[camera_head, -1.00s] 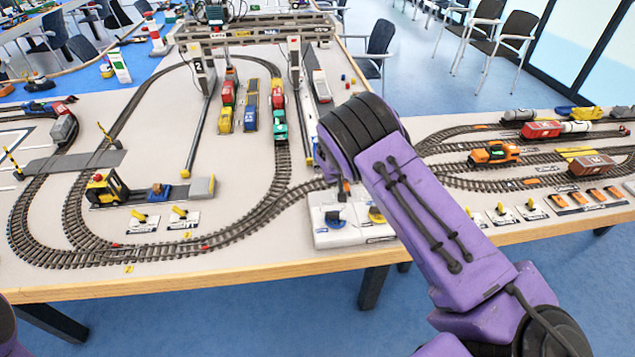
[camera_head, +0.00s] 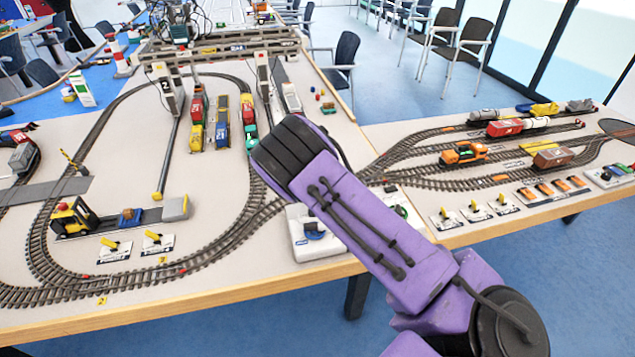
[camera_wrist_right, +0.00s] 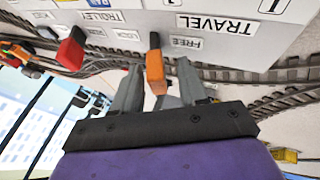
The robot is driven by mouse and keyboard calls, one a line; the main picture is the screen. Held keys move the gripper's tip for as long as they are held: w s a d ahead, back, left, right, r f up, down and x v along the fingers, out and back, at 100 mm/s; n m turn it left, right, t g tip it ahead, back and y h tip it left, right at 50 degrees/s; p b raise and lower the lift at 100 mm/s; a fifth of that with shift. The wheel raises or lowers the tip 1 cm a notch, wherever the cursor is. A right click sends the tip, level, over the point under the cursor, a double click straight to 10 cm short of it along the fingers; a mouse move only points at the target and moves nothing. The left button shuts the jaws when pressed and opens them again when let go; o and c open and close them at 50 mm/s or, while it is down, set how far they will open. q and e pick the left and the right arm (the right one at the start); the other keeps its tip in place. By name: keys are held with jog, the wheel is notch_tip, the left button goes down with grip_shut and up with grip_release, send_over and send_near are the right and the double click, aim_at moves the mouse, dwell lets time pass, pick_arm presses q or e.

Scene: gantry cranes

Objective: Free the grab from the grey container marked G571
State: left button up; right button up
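The gantry crane (camera_head: 222,46) spans the far part of the table; leg "2" (camera_head: 165,88) is on its left. I cannot make out the grab or read G571 on any container. A white control box (camera_head: 318,252) is at the near table edge, partly behind my right arm. My right gripper (camera_wrist_right: 160,82) is hidden in the head view. In the right wrist view its two fingers stand apart on either side of an orange lever (camera_wrist_right: 155,70), with gaps visible. The lever is by the "FREE" and "TRAVEL" labels. A red lever (camera_wrist_right: 71,50) is to its left. My left gripper is out of view.
Coloured wagons (camera_head: 221,125) stand on parallel tracks under the crane. A grey-white vehicle (camera_head: 290,97) is right of the crane's right leg. An orange locomotive (camera_head: 463,153) stands on the right-hand tracks. A yellow-black vehicle (camera_head: 73,217) is at the left.

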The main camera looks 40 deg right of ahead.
jog(key=shift+r, duration=0.1)
jog(key=shift+a+r, duration=0.25)
jog(key=shift+r, duration=0.05)
jog(key=b+v, duration=0.2)
jog(key=v, duration=0.7)
jog(key=shift+a+r, duration=0.2)
jog(key=shift+r, duration=0.05)
jog(key=shift+s, duration=0.1)
jog(key=shift+c, duration=0.4)
